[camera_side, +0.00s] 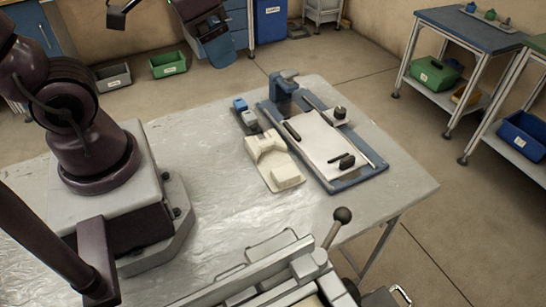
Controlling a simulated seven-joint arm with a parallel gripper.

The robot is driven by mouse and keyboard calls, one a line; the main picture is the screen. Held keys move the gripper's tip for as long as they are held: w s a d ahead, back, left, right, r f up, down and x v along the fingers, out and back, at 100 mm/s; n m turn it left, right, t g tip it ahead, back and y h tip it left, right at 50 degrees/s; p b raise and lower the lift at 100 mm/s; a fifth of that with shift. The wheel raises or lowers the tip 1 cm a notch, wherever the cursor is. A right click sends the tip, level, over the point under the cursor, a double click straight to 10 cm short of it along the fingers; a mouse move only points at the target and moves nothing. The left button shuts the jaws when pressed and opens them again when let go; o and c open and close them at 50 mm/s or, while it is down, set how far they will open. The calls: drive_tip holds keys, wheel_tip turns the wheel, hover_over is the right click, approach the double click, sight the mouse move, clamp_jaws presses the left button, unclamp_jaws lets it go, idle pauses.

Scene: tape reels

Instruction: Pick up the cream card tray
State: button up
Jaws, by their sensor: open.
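The cream card tray (272,162) lies on the grey metal table, left of a blue board. It is a pale moulded piece with a raised block at its near end and a stepped, hollowed part at its far end. My gripper (212,30) shows at the top edge of the view, high up and well apart from the tray. It is partly cut off by the frame and small, so its fingers are hard to make out. It is open, and nothing shows between its jaws.
The blue board (376,168) carries a white sheet (318,143) and dark knobs, close along the tray's right side. Small blue and grey blocks (246,115) stand just behind the tray. A metal lever device (285,280) fills the near edge. The table (195,150) left of the tray is clear.

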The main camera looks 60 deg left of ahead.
drive_tip(key=w+f+m+g, duration=0.4)
drive_tip(key=w+f+m, duration=0.3)
drive_tip(key=f, duration=0.5)
drive_tip(key=m, duration=1.1)
approach(274, 159)
drive_tip(key=shift+t, duration=0.3)
drive_tip(key=d+f, duration=0.1)
drive_tip(key=f, duration=0.1)
drive_tip(key=d+f, duration=0.2)
drive_tip(key=f, duration=0.1)
drive_tip(key=s+d+f, duration=0.1)
drive_tip(key=f, duration=0.1)
drive_tip(key=shift+d+f, duration=0.2)
drive_tip(key=shift+f, duration=0.1)
drive_tip(key=c, duration=1.1)
drive_tip(key=shift+r, duration=0.1)
